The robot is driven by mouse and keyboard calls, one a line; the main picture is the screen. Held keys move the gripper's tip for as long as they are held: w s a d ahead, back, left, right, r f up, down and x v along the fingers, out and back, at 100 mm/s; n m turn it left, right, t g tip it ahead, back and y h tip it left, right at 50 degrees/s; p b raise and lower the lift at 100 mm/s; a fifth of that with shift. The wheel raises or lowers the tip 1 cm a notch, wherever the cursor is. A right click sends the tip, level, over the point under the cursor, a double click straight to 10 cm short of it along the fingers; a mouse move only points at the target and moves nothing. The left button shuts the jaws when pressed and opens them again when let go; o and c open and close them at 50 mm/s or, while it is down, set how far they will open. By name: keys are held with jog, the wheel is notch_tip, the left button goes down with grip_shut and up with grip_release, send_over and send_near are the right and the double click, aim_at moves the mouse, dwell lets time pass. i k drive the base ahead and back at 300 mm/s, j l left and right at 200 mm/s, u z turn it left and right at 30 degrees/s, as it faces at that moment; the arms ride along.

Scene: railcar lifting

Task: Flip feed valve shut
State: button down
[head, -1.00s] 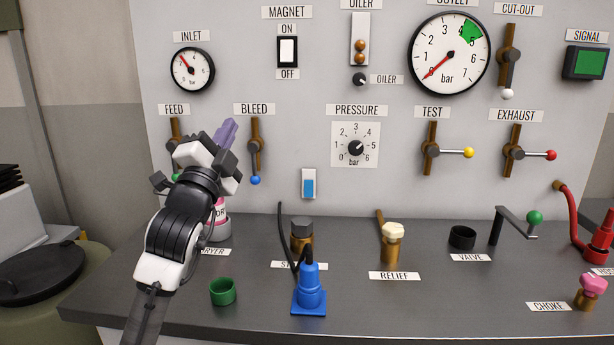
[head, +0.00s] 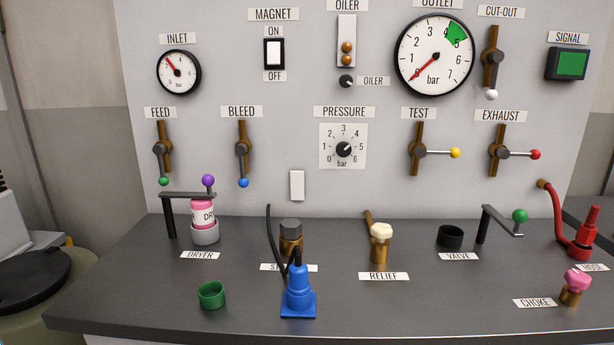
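The feed valve (head: 161,150) is on the panel at the left, under the FEED label (head: 161,113). It has a brass pipe body and a grey lever that hangs straight down, in line with the pipe, ending in a green knob (head: 163,181). My gripper and arm are out of the head view. Nothing hides the feed valve.
The bleed valve (head: 242,150) with a blue knob hangs just to the right. Below stand the pink dryer canister (head: 203,215) and a dark bracket arm with a purple knob (head: 208,181). A green cup (head: 211,294) and a blue bottle (head: 298,290) stand on the bench.

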aim_at(159, 148)
jog(key=i+j+u, duration=0.25)
jog(key=j, duration=0.3)
jog(key=i+j+u, duration=0.25)
jog(key=j, duration=0.3)
jog(key=i+j+u, duration=0.25)
jog(key=j, duration=0.25)
jog(key=i+j+u, duration=0.25)
jog(key=i+j, duration=0.05)
jog(key=j, duration=0.15)
